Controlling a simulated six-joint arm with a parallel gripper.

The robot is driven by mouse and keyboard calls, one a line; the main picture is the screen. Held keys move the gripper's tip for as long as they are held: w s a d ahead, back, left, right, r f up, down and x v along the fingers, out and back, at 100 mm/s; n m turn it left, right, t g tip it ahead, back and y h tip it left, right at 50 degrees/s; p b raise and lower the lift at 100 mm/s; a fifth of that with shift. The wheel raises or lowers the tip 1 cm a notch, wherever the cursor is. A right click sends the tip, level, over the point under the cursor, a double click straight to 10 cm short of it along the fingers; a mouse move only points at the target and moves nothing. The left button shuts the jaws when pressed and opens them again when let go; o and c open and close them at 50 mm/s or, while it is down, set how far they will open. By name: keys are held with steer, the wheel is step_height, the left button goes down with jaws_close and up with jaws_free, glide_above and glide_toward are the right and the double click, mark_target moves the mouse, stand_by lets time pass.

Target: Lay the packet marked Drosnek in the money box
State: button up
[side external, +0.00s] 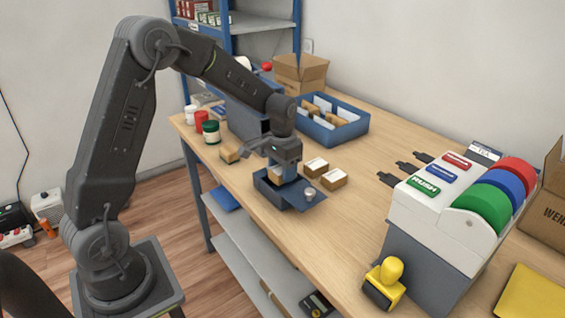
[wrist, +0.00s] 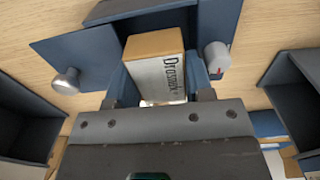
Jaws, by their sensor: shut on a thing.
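The packet marked Drosnek (wrist: 157,68) is a small brown carton with a white label, its name readable in the wrist view. My gripper (wrist: 158,80) is shut on it, with a finger on each side. In the side view my gripper (side external: 284,172) points down at the open blue-grey money box (side external: 268,193). The held packet (side external: 277,175) shows only as a small brown patch at the box opening. The money box's flat panel with a round knob (wrist: 67,80) shows in the wrist view. How deep the packet sits is hidden by the gripper and box walls.
Two similar packets (side external: 317,166) (side external: 333,179) lie just right of the money box, and another (side external: 229,153) lies left. A blue divided tray (side external: 352,130) stands behind. Jars (side external: 211,132) stand at left. A label dispenser (side external: 446,215) and yellow stamp (side external: 384,284) stand at right.

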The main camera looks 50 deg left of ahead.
steer(key=shift+f, duration=0.25)
steer(key=o, duration=1)
steer(key=shift+r, duration=0.1)
step_height(320, 180, up, 14)
steer(key=shift+d+f, duration=0.1)
steer(key=shift+f, duration=0.05)
stand_by(0.3)
